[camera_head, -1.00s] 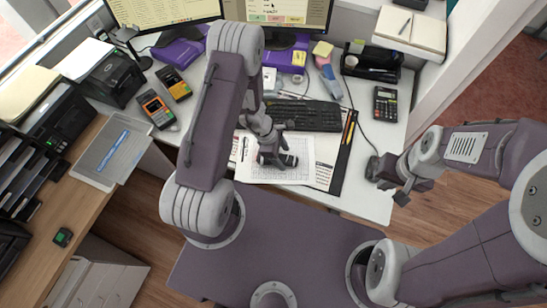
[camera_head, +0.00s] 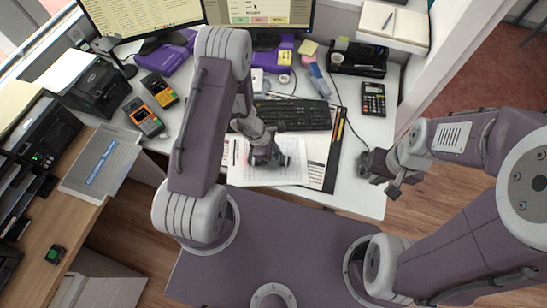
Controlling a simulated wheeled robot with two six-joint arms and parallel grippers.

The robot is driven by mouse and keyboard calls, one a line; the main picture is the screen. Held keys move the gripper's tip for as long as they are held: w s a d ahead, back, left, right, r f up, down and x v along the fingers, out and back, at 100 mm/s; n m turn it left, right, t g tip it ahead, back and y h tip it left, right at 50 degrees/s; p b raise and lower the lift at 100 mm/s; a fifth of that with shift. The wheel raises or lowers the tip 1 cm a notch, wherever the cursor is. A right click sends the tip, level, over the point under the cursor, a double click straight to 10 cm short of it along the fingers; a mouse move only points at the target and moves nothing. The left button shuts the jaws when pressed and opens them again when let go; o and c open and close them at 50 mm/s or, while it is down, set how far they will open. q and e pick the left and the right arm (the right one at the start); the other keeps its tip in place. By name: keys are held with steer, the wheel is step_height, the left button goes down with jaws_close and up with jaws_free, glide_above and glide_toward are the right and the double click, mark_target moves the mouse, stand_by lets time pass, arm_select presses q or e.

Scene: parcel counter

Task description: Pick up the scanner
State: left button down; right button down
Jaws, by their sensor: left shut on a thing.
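My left gripper (camera_head: 266,158) is low over the white form sheet (camera_head: 290,176) on the desk, in front of the keyboard. It is shut on a small dark object, which I take to be the scanner. The gripper and wrist hide most of it, and I cannot tell whether it touches the paper. My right gripper (camera_head: 392,186) is by the desk's front right edge, beside a dark corded item (camera_head: 362,163). Its fingers are too small to judge.
Two handheld devices with orange parts, one in front (camera_head: 143,117) and one behind (camera_head: 160,88), lie at left. The keyboard (camera_head: 293,115), calculator (camera_head: 373,99) and organizer tray (camera_head: 358,60) stand further back. A clipboard edge (camera_head: 333,165) lies right of the form.

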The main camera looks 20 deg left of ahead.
arm_select(q)
step_height(320, 180, up, 4)
steer(key=shift+w+f+p, duration=0.1)
steer(key=shift+f+p, duration=0.15)
steer(key=shift+p, duration=0.15)
steer(key=s+d+r, duration=0.2)
steer(key=d+r, duration=0.1)
steer(key=d, duration=0.2)
steer(key=s+d+r+b, duration=0.1)
steer(key=s+d+r, duration=0.1)
steer(key=d, duration=0.4)
steer(key=shift+s+r, duration=0.15)
steer(key=shift+r, duration=0.6)
